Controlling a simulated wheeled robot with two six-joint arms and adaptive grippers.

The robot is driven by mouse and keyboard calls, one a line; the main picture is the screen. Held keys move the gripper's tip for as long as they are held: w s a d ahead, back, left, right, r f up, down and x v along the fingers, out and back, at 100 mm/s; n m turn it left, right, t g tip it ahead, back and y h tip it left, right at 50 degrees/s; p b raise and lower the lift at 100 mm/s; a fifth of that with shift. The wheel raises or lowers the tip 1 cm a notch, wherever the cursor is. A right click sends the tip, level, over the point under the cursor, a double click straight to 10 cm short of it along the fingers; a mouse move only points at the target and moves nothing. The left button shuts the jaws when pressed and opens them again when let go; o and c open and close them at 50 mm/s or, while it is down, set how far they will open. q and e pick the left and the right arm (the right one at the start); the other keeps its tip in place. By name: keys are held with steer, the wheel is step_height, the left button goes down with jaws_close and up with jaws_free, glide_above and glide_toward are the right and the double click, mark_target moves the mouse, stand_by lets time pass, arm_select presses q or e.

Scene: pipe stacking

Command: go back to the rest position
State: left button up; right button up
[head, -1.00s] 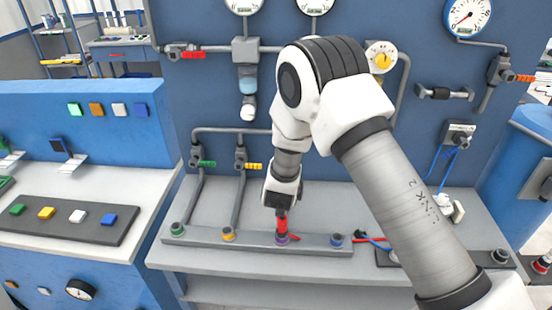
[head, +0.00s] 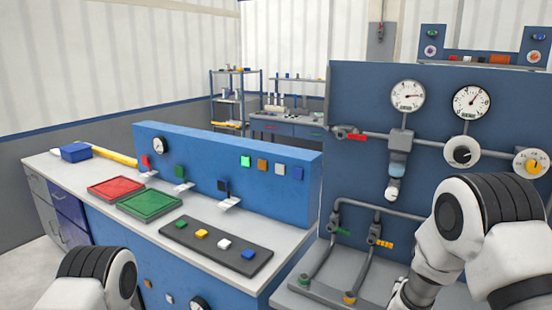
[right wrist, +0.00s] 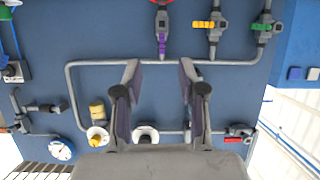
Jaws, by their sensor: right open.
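My right arm shows at the right of the head view, in front of the blue pipe panel (head: 350,100); its gripper is outside that view. In the right wrist view my right gripper (right wrist: 158,85) is open, with nothing between its two fingers. It faces the panel's grey pipework (right wrist: 72,90), which appears upside down there. A valve with a purple handle (right wrist: 162,45) shows just beyond the fingertips. My left arm shows only as a rounded joint at the bottom left of the head view; its gripper is not seen.
A bench at the left holds a red tray (head: 116,188), a green tray (head: 150,203) and a dark strip with coloured blocks (head: 217,245). Valves with green (head: 341,231) and yellow (head: 384,244) handles stand low on the panel. Gauges (head: 408,95) sit above.

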steer(key=s+a+f+n+g+y, duration=0.25)
steer(key=s+f+g, duration=0.25)
steer(key=s+f, duration=1.4)
steer(key=s+a+f+n+g+y, duration=0.1)
steer(key=s+a+f+g+y, duration=0.1)
steer(key=s, duration=0.8)
steer(key=s+a+f+n+g+y+b, duration=0.1)
steer(key=s+a+g, duration=0.3)
steer(key=s, duration=0.6)
steer(key=shift+a+f+n+y, duration=0.2)
steer(key=shift+f+n+y, duration=0.35)
steer(key=shift+f+y, duration=0.3)
